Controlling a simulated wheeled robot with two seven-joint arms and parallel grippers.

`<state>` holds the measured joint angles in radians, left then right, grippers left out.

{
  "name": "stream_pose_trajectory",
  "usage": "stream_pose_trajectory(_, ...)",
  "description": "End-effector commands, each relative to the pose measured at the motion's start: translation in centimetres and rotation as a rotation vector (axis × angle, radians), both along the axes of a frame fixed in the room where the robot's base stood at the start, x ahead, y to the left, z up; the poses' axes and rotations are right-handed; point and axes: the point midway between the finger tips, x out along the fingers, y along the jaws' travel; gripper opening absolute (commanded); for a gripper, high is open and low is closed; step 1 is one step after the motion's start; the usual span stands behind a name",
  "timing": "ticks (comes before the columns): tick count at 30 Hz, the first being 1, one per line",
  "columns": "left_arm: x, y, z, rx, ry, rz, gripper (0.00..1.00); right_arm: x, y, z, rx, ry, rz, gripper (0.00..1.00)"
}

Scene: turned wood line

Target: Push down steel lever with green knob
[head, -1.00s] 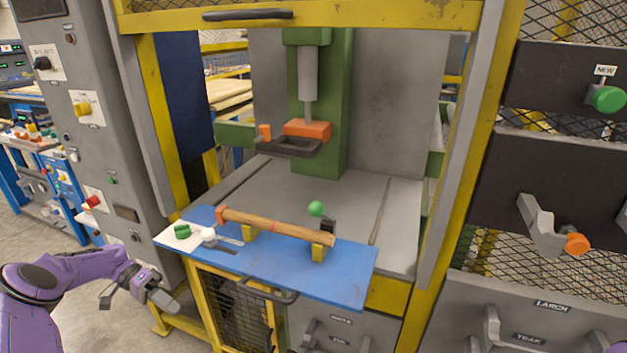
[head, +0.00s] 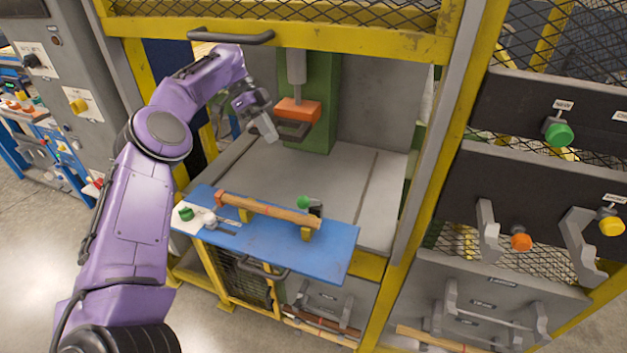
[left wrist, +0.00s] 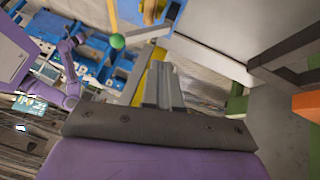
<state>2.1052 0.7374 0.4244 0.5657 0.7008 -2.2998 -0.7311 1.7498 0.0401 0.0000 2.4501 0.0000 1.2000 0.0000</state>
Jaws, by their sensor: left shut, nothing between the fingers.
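The green knob (head: 303,202) of the steel lever stands above the back edge of the blue board (head: 335,258), beside a small dark block. In the left wrist view the green knob (left wrist: 117,41) is at the top, with a pale steel bar running from it to the right. My left gripper (head: 266,130) is shut and empty, in the air in front of the orange press block, above and left of the knob and apart from it. Its shut fingers (left wrist: 162,85) also show in the left wrist view. My right gripper does not show.
A wooden spindle (head: 268,210) lies on yellow supports on the board. The orange press block (head: 298,110) hangs behind my left gripper. Yellow frame posts (head: 428,185) bound the bay. Another green knob (head: 558,135) is on the right rack. The grey bed is clear.

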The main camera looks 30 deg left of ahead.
Motion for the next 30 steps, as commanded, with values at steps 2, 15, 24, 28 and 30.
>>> stream_pose_trajectory(2, 0.0, -2.7, 1.3, 0.043, 0.099, 0.006, 0.00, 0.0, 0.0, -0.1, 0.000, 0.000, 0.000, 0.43)
stream_pose_trajectory(15, -1.1, -7.4, -2.0, 0.099, 0.204, 0.034, 0.00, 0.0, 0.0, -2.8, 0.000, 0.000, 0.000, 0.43)
stream_pose_trajectory(24, -2.7, -10.7, -6.0, 0.097, 0.199, 0.035, 0.00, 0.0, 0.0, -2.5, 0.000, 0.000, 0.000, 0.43)
stream_pose_trajectory(28, -4.1, -11.5, -6.5, 0.098, 0.199, 0.036, 0.00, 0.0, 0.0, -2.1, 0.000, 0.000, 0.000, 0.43)
stream_pose_trajectory(30, -4.6, -11.9, -6.8, 0.099, 0.200, 0.036, 0.00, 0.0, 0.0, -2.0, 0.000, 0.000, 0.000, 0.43)
